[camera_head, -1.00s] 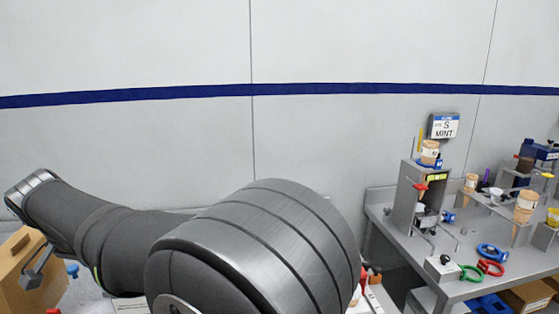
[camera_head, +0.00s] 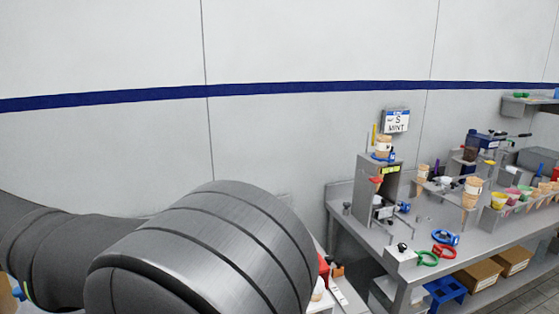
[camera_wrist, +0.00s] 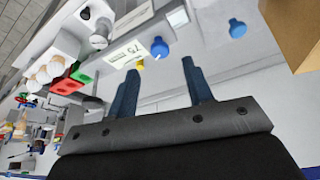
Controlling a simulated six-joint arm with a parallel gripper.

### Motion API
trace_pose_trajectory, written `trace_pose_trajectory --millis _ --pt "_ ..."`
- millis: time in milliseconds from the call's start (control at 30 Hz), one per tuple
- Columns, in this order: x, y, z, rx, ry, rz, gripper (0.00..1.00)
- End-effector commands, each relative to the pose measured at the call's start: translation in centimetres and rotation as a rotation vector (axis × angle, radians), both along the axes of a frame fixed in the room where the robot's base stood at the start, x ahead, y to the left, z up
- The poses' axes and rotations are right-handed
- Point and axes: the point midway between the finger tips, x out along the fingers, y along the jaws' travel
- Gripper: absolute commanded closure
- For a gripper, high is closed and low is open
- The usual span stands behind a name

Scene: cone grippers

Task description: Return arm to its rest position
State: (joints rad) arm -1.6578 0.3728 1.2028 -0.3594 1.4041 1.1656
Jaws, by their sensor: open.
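My gripper (camera_wrist: 160,88) shows in the wrist view with its two dark blue fingers apart and nothing between them. Beyond the fingertips are a pale surface, a white card marked 75 (camera_wrist: 127,53) and a blue knob-like object (camera_wrist: 159,47). I cannot tell how far away they are. In the head view my arm fills the lower left, and the gripper is out of the picture.
Boxes (camera_head: 478,274) sit below. A cardboard box (camera_wrist: 292,30) is at the wrist view's upper right.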

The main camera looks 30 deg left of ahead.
Motion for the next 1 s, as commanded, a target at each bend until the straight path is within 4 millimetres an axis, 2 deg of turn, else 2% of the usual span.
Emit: trace_pose_trajectory --millis 100,600,700,1000 --pt "-0.9 -0.4 2.4 0.005 0.001 0.002 0.53" --pt "-4.2 -2.4 11.6 0.003 0.001 0.002 0.53" --pt "-3.3 -2.0 9.2 -0.005 -0.001 -0.002 0.53" --pt "-1.2 -0.8 3.6 -0.003 0.000 -0.002 0.53"
